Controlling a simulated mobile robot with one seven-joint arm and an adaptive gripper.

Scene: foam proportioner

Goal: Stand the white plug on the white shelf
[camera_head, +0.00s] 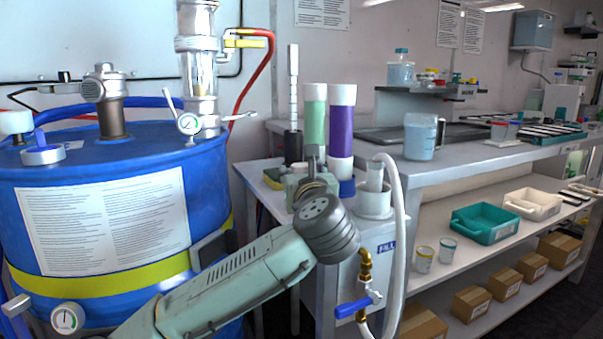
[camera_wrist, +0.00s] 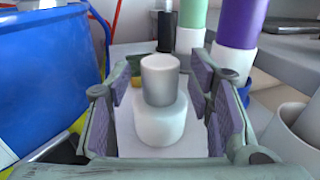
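The white plug (camera_wrist: 160,105), a narrower grey-white cylinder on a wider rounded white base, stands upright between the fingers of my gripper (camera_wrist: 165,105) in the wrist view. The fingers are wide apart, with a gap on each side of the plug. A flat white surface (camera_wrist: 130,138) lies under it; whether this is the white shelf I cannot tell for sure. In the head view my gripper (camera_head: 311,168) is over the small white side stand (camera_head: 250,180), and it hides the plug there.
Behind my gripper stand a green cylinder (camera_head: 314,115), a purple cylinder (camera_head: 341,120) and a dark-based rod (camera_head: 293,145). A white cup with a hose (camera_head: 374,200) is close on the right. A large blue drum (camera_head: 110,215) fills the left.

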